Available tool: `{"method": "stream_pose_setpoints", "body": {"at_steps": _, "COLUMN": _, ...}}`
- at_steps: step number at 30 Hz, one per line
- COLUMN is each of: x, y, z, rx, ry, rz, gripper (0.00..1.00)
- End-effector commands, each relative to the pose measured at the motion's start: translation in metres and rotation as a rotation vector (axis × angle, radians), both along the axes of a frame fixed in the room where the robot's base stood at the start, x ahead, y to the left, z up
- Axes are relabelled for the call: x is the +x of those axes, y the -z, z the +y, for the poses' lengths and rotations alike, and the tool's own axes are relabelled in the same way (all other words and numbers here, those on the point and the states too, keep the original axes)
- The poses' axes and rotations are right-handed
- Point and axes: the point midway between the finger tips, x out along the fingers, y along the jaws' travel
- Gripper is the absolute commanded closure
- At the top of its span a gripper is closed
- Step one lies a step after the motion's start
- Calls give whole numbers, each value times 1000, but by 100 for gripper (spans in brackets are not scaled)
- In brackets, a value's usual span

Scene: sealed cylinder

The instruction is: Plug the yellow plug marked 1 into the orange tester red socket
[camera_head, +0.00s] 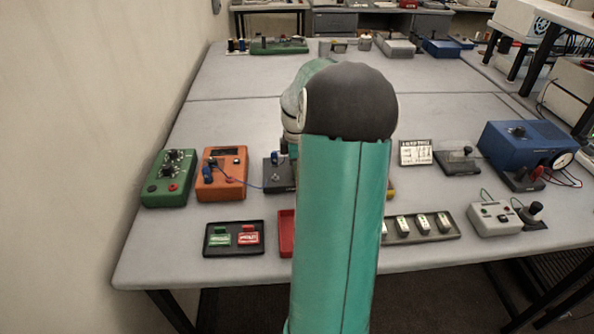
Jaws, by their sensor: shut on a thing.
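The orange tester (232,188) stands on the left of the table, beside a green box. A blue plug (208,173) sits at its left side, with a blue lead running right toward a dark box. Its red socket is too small to make out for sure. My teal arm fills the middle of the view and hides my gripper, so I cannot see its fingers or anything in them. A small yellow bit (391,191) peeks out at the right edge of my arm. I cannot tell whether it is the plug marked 1.
A green box (168,178) with knobs stands left of the tester. A black tray (207,248) with green and red pieces lies in front. A red tray (286,234) is partly hidden by my arm. Right are a grey tray (450,232) and a blue box (525,140).

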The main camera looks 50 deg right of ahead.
Motion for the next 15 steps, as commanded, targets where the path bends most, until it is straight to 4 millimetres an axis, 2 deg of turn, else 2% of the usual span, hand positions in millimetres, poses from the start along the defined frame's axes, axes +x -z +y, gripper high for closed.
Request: {"method": "stream_pose_setpoints", "body": {"at_steps": 15, "x": 0, "y": -18, "z": 0, "rx": -1, "ry": 0, "rz": 0, "gripper": 100}}
